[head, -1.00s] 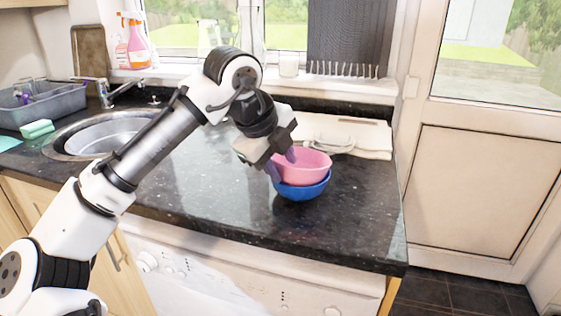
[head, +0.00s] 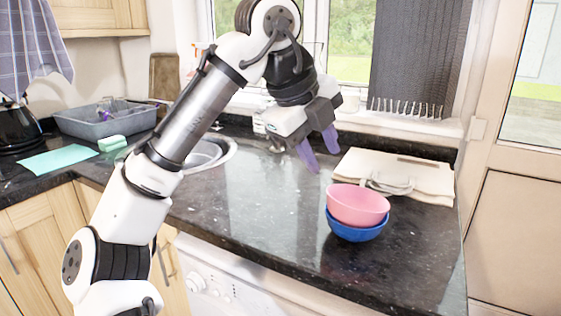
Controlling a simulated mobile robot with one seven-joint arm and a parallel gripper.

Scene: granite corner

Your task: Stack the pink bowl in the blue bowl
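The pink bowl (head: 358,204) sits inside the blue bowl (head: 356,232) on the dark granite worktop, toward its right end. The pink bowl looks slightly tilted, and its lower part is hidden by the blue rim. My gripper (head: 320,155) is above and to the left of the bowls, clear of them. Its two purple fingertips are spread apart with nothing between them.
A folded cream cloth bag (head: 430,180) lies behind the bowls. The sink (head: 208,152) is behind my arm. A grey dish rack (head: 105,120), a green sponge (head: 112,143) and a teal cloth (head: 58,160) are at the left. The worktop left of the bowls is clear.

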